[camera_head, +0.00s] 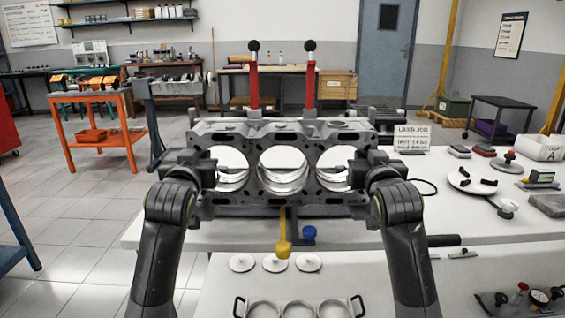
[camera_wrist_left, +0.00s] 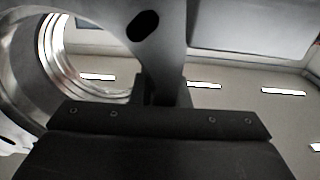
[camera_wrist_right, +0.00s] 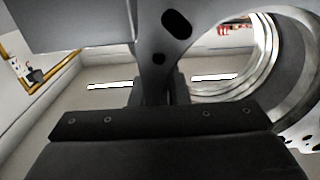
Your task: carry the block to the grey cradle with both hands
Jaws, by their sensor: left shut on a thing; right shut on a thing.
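The block (camera_head: 252,133) is a grey metal engine block with three large round bores facing me. It is level above the white table, in the middle of the head view. My left gripper (camera_head: 203,164) is shut on its left end, and my right gripper (camera_head: 358,165) is shut on its right end. In the left wrist view, the jaws close on a wall of the block (camera_wrist_left: 165,45) beside a bore. The right wrist view shows the same hold on the block (camera_wrist_right: 160,45). A grey support (camera_head: 335,212) shows under the block, possibly the cradle; I cannot tell whether they touch.
Two red posts (camera_head: 309,90) with black balls rise behind the block. A yellow handle (camera_head: 283,248) and a blue knob (camera_head: 309,233) are below it. White discs (camera_head: 275,263) and a ringed tray (camera_head: 300,308) lie in front. Tools and a sign (camera_head: 411,138) stand right.

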